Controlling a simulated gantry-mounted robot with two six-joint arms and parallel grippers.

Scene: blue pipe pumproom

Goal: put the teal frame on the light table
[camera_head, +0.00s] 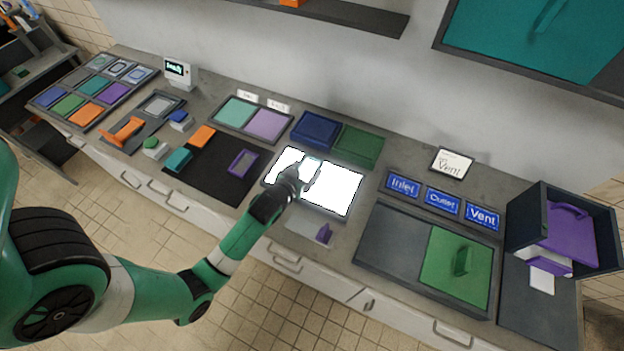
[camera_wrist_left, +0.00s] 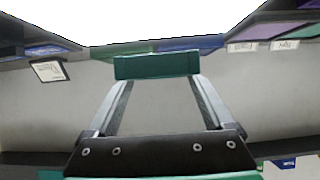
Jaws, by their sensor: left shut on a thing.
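The light table (camera_head: 338,192) is a bright white panel with a grey rim at the middle of the counter in the head view. My left gripper (camera_head: 303,177) is over its left half. In the left wrist view, the gripper is shut on the teal frame (camera_wrist_left: 157,66), which shows as a teal bar between the fingertips, with the white glow beyond it. The rest of the frame is hard to make out in the head view against the glare. I cannot tell whether it touches the panel. My right gripper is not in view.
A black mat (camera_head: 208,182) with a purple frame (camera_head: 243,163), a teal block (camera_head: 179,160) and an orange block lies left of the light table. Blue and green trays (camera_head: 358,146) stand behind it.

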